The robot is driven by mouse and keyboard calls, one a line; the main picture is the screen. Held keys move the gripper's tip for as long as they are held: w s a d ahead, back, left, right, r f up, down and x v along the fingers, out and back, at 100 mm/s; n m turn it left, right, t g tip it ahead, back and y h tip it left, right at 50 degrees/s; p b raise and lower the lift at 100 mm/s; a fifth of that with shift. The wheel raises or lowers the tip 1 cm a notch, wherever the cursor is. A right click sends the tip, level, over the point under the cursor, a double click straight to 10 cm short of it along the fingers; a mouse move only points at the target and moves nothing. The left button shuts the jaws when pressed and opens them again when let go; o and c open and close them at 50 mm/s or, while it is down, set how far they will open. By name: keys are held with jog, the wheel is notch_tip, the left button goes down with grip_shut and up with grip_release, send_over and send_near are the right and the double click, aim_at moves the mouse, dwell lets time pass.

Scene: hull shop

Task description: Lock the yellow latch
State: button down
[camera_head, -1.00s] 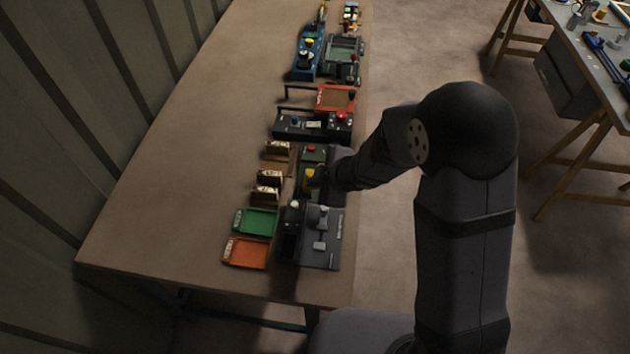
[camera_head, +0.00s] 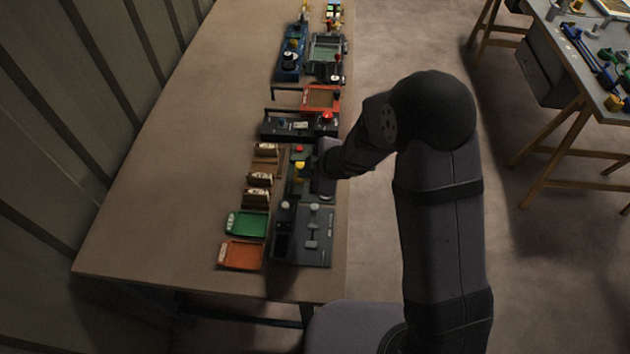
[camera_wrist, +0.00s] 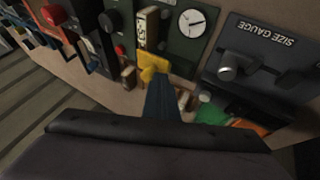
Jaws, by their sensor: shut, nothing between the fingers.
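The yellow latch (camera_wrist: 152,66) is on a dark green panel (camera_wrist: 190,45) that also carries a white dial and a label. In the head view the yellow latch (camera_head: 299,169) shows just left of my gripper. My gripper (camera_wrist: 160,85) is shut and empty, and its fingertips are at the lower edge of the latch in the wrist view. I cannot tell whether they touch it. In the head view my gripper (camera_head: 312,172) is mostly hidden by the wrist and covers part of the panel.
A dark size gauge unit (camera_wrist: 255,65) with knobs stands beside the panel. Green (camera_head: 248,223) and orange (camera_head: 241,254) trays and small wooden holders (camera_head: 259,180) lie to the left. A black box with a red button (camera_head: 326,117) stands beyond. The left side of the table (camera_head: 180,170) is clear.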

jog(key=shift+s+d+f, duration=0.1)
jog(key=shift+s, duration=0.3)
jog(key=s+f+p+v, duration=0.1)
jog(key=s+p+v, duration=0.1)
jog(key=v, duration=0.9)
jog(key=shift+s+r, duration=0.25)
jog(key=shift+s, duration=0.1)
